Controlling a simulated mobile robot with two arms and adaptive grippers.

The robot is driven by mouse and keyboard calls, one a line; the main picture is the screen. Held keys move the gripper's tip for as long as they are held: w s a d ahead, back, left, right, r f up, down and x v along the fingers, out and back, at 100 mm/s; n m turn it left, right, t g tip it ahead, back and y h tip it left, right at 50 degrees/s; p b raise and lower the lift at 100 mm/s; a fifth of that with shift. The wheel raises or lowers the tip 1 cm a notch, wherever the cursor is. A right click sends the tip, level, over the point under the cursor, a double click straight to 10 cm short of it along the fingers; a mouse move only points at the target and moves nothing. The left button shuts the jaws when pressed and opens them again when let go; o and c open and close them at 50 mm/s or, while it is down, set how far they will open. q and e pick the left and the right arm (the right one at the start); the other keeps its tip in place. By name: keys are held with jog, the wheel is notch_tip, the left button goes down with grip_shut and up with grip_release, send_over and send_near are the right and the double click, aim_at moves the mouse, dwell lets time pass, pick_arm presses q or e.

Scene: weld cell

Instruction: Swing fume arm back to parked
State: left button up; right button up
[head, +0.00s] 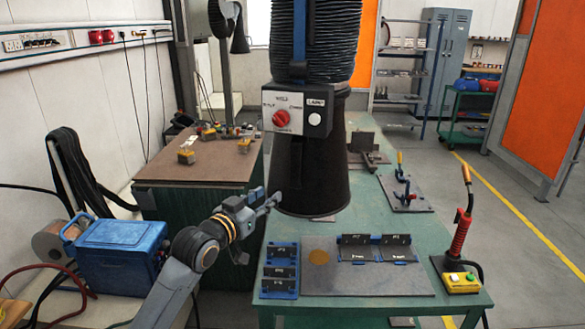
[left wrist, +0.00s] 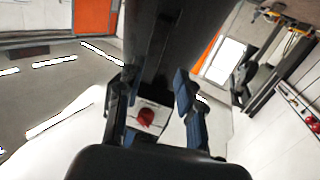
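The fume arm's black cone hood (head: 312,165) stands over the green welding table, with a ribbed black hose (head: 335,45) above it. A grey control box (head: 297,108) with a red knob (head: 282,118) and a lamp label is on the hood's front. My left gripper (head: 268,200) is at the lower left of the hood, close to its rim; I cannot tell if it touches. In the left wrist view the fingers (left wrist: 155,82) are apart, with the dark hood beyond them and the red knob (left wrist: 146,117) showing between them. My right gripper is not in view.
The green table (head: 375,275) bears a blue rack (head: 280,270), a fixture with dark plates (head: 375,248), clamps (head: 403,190) and a red torch (head: 463,230). A blue case (head: 115,250) is at left. A brown-topped bench (head: 200,165) stands behind. Open floor lies right.

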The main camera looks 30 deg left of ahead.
aim_at(294, 163)
pick_arm(q)
jog(key=shift+t, duration=0.4)
jog(key=w+r+p, duration=0.1)
jog(key=w, duration=0.3)
jog(key=w+r+p, duration=0.1)
jog(key=w, duration=0.3)
jog(key=w+r+p, duration=0.1)
jog(key=w, duration=0.3)
jog(key=shift+a+r, duration=0.2)
jog(key=shift+a, duration=0.1)
jog(key=shift+w+f, duration=0.1)
jog(key=shift+w, duration=0.55)
grip_shut()
